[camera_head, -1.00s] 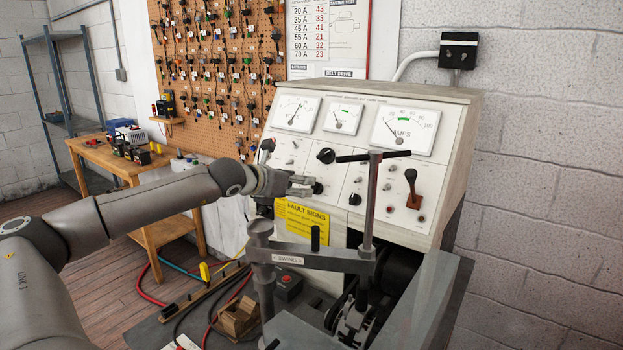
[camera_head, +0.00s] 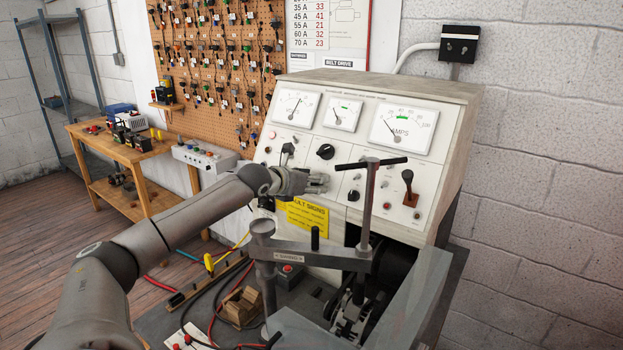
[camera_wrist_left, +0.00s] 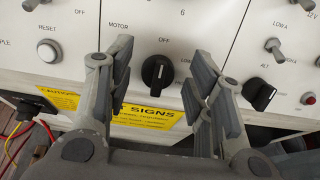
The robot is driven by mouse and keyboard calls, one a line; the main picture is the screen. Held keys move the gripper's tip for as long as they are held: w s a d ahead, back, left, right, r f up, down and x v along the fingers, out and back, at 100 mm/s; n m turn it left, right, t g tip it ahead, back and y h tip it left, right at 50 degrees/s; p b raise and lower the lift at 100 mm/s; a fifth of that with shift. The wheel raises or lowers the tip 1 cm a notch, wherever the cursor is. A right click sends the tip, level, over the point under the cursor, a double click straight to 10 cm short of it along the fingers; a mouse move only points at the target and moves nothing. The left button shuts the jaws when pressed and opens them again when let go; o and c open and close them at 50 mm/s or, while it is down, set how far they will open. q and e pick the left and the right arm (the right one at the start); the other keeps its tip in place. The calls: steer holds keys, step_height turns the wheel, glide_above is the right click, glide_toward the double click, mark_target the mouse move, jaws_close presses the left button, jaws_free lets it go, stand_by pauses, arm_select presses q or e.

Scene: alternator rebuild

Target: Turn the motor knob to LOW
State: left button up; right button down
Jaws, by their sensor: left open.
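The motor knob (camera_wrist_left: 157,73) is a round black knob with a white pointer mark, low on the white test bench panel. In the left wrist view its mark points up, near the OFF label, and a LOW label beside it is partly covered by a finger. My left gripper (camera_wrist_left: 162,58) is open, with one finger on each side of the knob and a gap to it on both sides. In the head view my left gripper (camera_head: 318,183) is at the lower panel and hides the motor knob. My right gripper is not in view.
A second black knob (camera_wrist_left: 259,94) is close to the right finger. A swing arm post (camera_head: 367,210) with a T-handle stands in front of the panel. A yellow fault sign (camera_head: 305,213) is below the gripper. A wooden table (camera_head: 120,155) stands at the left.

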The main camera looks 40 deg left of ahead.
arm_select(q)
steer(key=shift+c, duration=0.5)
steer(key=c, duration=0.8)
steer(key=shift+f+m+b, duration=0.15)
steer(key=shift+m+b, duration=0.45)
steer(key=shift+b, duration=0.25)
steer(key=shift+c, duration=0.2)
steer(key=m+b, duration=0.2)
steer(key=shift+m, duration=0.3)
steer(key=m+h+b, duration=0.1)
steer(key=m, duration=0.2)
steer(key=shift+d+m, duration=0.1)
steer(key=shift+m, duration=0.3)
steer(key=shift+m+g+b, duration=0.3)
steer(key=shift+m+b, duration=0.15)
steer(key=shift+m, duration=1.95)
steer(key=shift+d+h, duration=0.1)
steer(key=shift+h, duration=0.2)
